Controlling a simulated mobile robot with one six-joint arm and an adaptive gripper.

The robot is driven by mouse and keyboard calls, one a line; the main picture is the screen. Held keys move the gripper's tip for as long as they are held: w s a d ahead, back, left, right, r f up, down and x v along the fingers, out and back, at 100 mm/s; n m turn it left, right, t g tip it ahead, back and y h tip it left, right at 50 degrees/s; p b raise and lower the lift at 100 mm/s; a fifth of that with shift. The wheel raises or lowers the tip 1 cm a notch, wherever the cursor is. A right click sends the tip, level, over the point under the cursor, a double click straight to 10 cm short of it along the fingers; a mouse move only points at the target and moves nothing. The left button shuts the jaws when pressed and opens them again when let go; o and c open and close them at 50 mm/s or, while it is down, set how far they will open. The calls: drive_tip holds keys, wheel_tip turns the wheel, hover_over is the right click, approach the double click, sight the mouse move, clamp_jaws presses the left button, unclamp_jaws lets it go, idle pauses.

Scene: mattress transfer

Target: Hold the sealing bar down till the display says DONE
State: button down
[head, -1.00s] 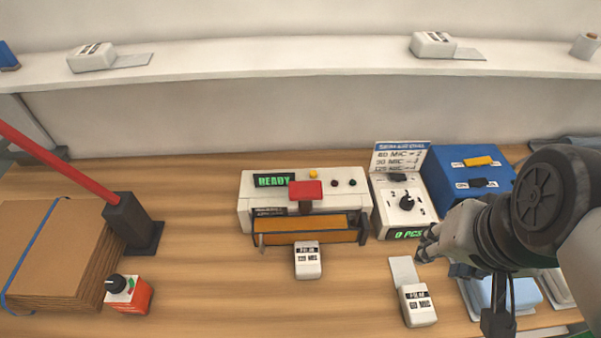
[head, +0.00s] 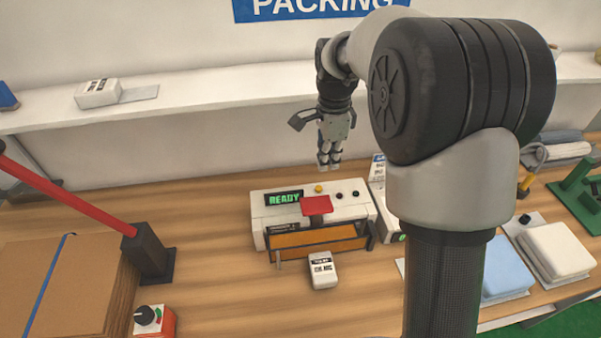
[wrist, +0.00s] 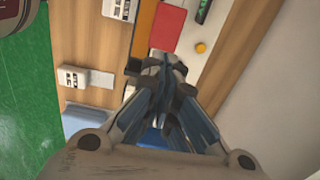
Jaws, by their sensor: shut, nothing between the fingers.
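The white sealing machine (head: 262,238) stands on the bench, its display (head: 284,198) reading READY in green. The sealing bar's red pad (head: 316,205) sits at its front above an orange strip (head: 310,240). The bar appears raised. My gripper (head: 328,166) is shut and empty, pointing down in the air above and behind the machine, apart from the pad. In the wrist view, the closed fingertips (wrist: 163,62) lie in the picture just below the red pad (wrist: 168,28). The orange strip (wrist: 143,35) shows beside it, and part of the green display shows at the top.
A white film box (head: 322,271) sits in front of the machine. A cardboard stack (head: 70,290) and a dark post (head: 147,252) with a red arm are at left. Folded cloths (head: 560,250) lie at right. A white shelf (head: 220,88) runs along the wall behind.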

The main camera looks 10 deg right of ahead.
sight(322, 204)
drive_tip(key=shift+w+a+f+m, duration=0.25)
drive_tip(key=shift+w+f+m, duration=0.05)
drive_tip(key=shift+w+f, duration=0.05)
drive_tip(key=shift+f, duration=0.1)
wheel_tip(322, 204, down, 14)
drive_tip(key=b, duration=0.3)
drive_tip(key=shift+b, duration=0.3)
